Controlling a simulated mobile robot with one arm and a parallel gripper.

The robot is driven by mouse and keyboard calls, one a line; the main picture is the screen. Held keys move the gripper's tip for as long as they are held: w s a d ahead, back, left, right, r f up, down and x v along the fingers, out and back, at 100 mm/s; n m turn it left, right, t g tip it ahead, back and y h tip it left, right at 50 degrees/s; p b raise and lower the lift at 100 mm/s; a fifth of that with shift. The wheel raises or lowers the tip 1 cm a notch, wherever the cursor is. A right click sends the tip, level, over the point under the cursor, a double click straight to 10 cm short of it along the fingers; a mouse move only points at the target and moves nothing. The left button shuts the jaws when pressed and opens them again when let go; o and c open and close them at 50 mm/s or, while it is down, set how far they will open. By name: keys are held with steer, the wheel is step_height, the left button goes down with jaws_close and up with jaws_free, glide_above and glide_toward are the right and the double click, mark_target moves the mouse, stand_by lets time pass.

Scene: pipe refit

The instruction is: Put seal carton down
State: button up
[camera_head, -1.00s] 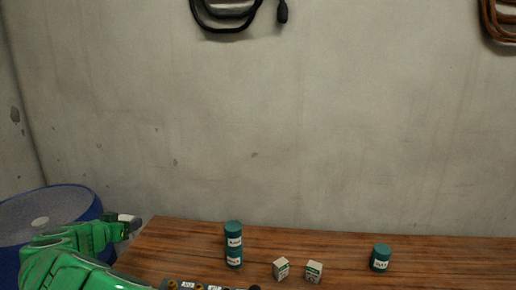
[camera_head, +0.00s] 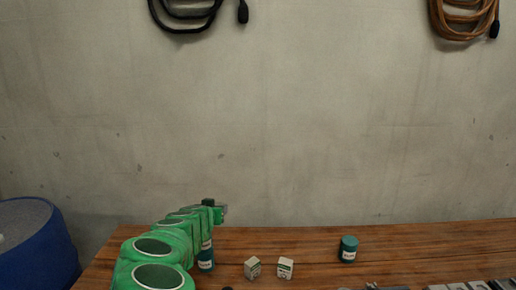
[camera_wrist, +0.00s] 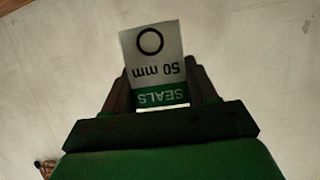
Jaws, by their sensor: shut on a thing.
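My gripper (camera_head: 219,212) is at the end of my green arm, above the left part of the wooden bench. In the wrist view my gripper (camera_wrist: 162,98) is shut on a white and green seal carton (camera_wrist: 155,62). The carton's label reads "SEALS" and "50 mm" with a ring mark, upside down in that view. In the head view the held carton is too small and covered to make out clearly.
A teal labelled can (camera_head: 348,249) stands right of the cartons. Other teal cans (camera_head: 206,258) stand partly behind my arm. A blue drum (camera_head: 38,245) is at the far left. Grey items (camera_head: 465,286) lie at the front right edge. Coiled cables hang on the wall.

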steer(key=s+d+r+m+h, duration=0.1)
steer(key=d+r, duration=0.2)
steer(key=d, duration=1.2)
steer(key=d+r+m+h, duration=0.1)
steer(key=d+r, duration=0.2)
steer(key=d, duration=1.2)
steer(key=d+f+n+g+y, duration=0.2)
steer(key=d+f+n+y, duration=0.1)
steer(key=f+n+y, duration=0.85)
steer(key=s+d+f+n+g+y, duration=0.25)
steer(key=s+n+g+y, duration=0.3)
steer(key=s, duration=0.95)
steer(key=shift+g+h, duration=0.4)
steer(key=shift+g, duration=0.05)
steer(key=shift+w+d+f, duration=0.15)
steer(key=shift+w+f, duration=1.65)
steer(key=shift+w, duration=0.55)
steer(key=shift+w+d+f, duration=0.2)
steer(key=shift+w+f, duration=1.55)
steer(key=shift+w, duration=0.6)
steer(key=shift+w+d+f, duration=0.15)
steer(key=shift+w+f, duration=1.65)
steer(key=shift+w, duration=0.55)
steer(key=shift+f, duration=1.55)
